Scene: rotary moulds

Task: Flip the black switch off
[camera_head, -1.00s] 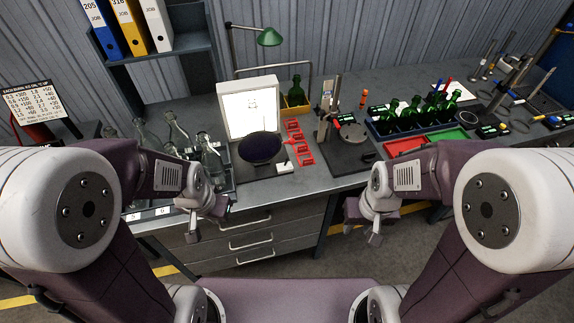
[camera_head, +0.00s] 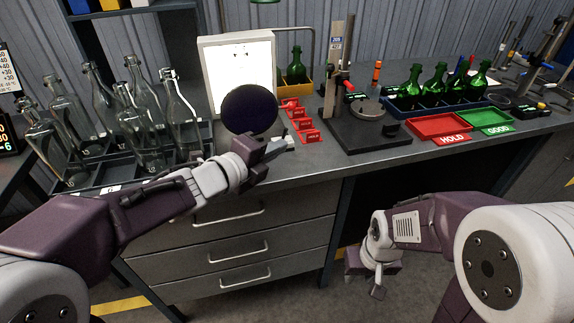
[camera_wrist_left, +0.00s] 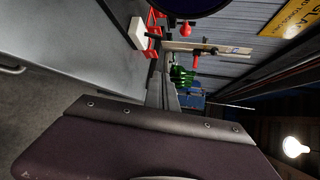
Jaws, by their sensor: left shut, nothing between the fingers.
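A small white block (camera_head: 290,141) sits at the bench's front edge, beside the lit white panel (camera_head: 238,72) and the dark round disc (camera_head: 249,109). It also shows in the left wrist view (camera_wrist_left: 137,32). I cannot make out a black switch on it; my gripper partly covers it in the head view. My left gripper (camera_head: 279,148) is shut and empty, its tip just in front of the block in the head view. In the left wrist view the shut fingers (camera_wrist_left: 161,92) point towards the bench, apart from the block. My right gripper (camera_head: 371,284) hangs low in front of the bench.
Clear bottles (camera_head: 130,125) stand in a dark rack at left. A black-based stand (camera_head: 360,135) and red (camera_head: 440,126) and green trays (camera_head: 487,120) lie further right. Drawers (camera_head: 235,235) are below the bench.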

